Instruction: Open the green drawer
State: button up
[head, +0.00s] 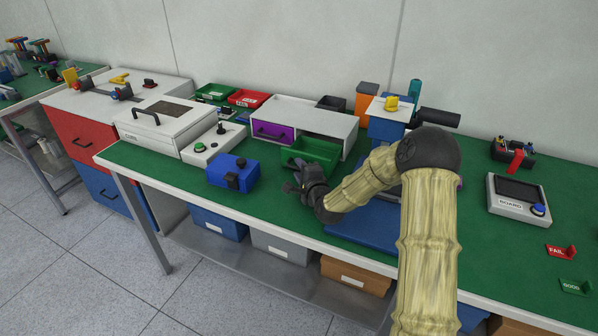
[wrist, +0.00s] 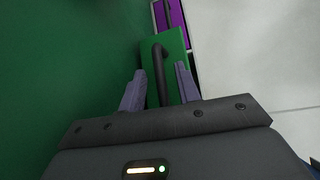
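The green drawer (head: 318,152) stands out from the right side of the white cabinet (head: 320,119), and its open inside shows. In the wrist view its green front (wrist: 175,44) carries a black bar handle (wrist: 159,68). My gripper (head: 291,187) is just in front of the drawer in the head view. In the wrist view the gripper (wrist: 160,88) has its two grey fingers apart, one on each side of the handle, with gaps visible on both sides. The handle is hidden in the head view.
A purple drawer (head: 273,132) sits shut left of the green one. A blue box (head: 232,171) with black knobs stands left of my gripper. Green table top (head: 262,204) is clear between that box and the gripper. A blue stand (head: 385,128) is to the right.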

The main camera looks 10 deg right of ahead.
jog(key=shift+w+d, duration=0.1)
jog(key=shift+d, duration=0.1)
jog(key=shift+s+d, duration=0.15)
jog(key=shift+s, duration=0.05)
jog(key=v, duration=1.7)
jog(key=shift+a, duration=0.25)
